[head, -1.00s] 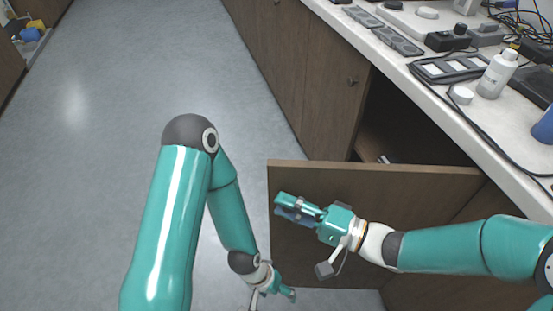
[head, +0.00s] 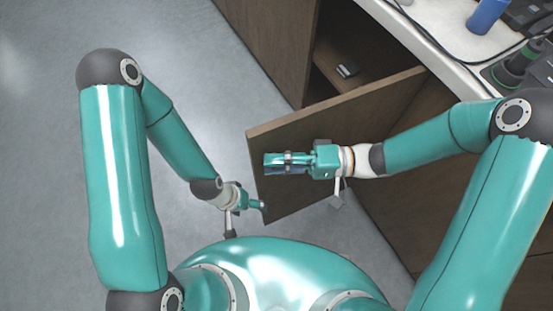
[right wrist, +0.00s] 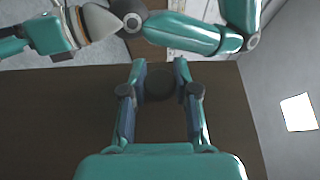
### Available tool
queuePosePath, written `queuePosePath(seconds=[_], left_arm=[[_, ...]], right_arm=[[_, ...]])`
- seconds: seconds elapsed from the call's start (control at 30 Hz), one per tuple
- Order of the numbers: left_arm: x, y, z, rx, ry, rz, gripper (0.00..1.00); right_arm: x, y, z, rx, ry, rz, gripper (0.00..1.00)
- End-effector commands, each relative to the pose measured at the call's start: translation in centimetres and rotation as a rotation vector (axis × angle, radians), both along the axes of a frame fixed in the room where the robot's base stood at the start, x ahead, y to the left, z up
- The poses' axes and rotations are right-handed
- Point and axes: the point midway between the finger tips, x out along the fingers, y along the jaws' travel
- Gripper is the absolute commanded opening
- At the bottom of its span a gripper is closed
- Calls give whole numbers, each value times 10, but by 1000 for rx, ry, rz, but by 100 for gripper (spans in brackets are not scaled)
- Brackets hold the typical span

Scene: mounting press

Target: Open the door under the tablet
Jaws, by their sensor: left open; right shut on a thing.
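The dark wooden cabinet door (head: 300,155) stands swung out from the cabinet below the counter, with the opening showing behind it. It also fills the middle of the right wrist view (right wrist: 60,110). My right gripper (head: 270,163) is in front of the door's outer face, near its free edge. In the right wrist view its fingers are shut on either side of a dark round knob (right wrist: 160,85). My left gripper (head: 262,206) is open and empty, low beside the door's free edge. No tablet shows in the current views.
The opened cabinet holds a small grey object (head: 347,71) on its shelf. The counter (head: 440,40) at upper right carries cables, a blue container (head: 487,14) and dark equipment. The grey floor (head: 190,90) left of the door is clear.

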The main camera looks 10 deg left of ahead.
Motion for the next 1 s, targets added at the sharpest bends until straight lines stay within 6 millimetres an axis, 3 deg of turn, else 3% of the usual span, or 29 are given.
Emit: queuePosePath(seconds=[0.03,0.2,0.57,0.77,1.0], left_arm=[[0,0,-1,0,0,0,78],[0,0,-1,0,0,0,78],[0,0,0,0,0,0,78],[0,0,1,0,0,0,78],[0,0,0,0,0,0,78]], right_arm=[[3,-1,-3,-8,-2,-12,31],[2,-1,-2,-7,0,-11,54],[3,-5,-1,-4,0,-9,54],[9,-29,-1,-4,-2,-13,54],[18,-78,-2,-5,-1,-16,54]])
